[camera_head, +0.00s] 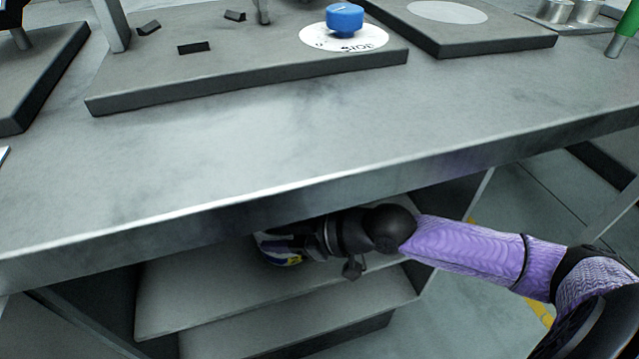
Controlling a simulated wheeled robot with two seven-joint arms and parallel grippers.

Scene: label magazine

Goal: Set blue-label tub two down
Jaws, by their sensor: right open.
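My right arm comes in from the right and reaches under the table's front edge, over the shelf (210,285) below. My right gripper (285,246) is open at the end of it, partly hidden by the table edge, so its fingertips are not clear. My left gripper is not in view.
The metal table (300,120) overhangs the shelf. On it stand a grey plate (250,70) with a blue round piece (344,18) on a white disc, and a second plate (470,38). Metal cylinders (570,12) stand at the back right. The shelf's front is clear.

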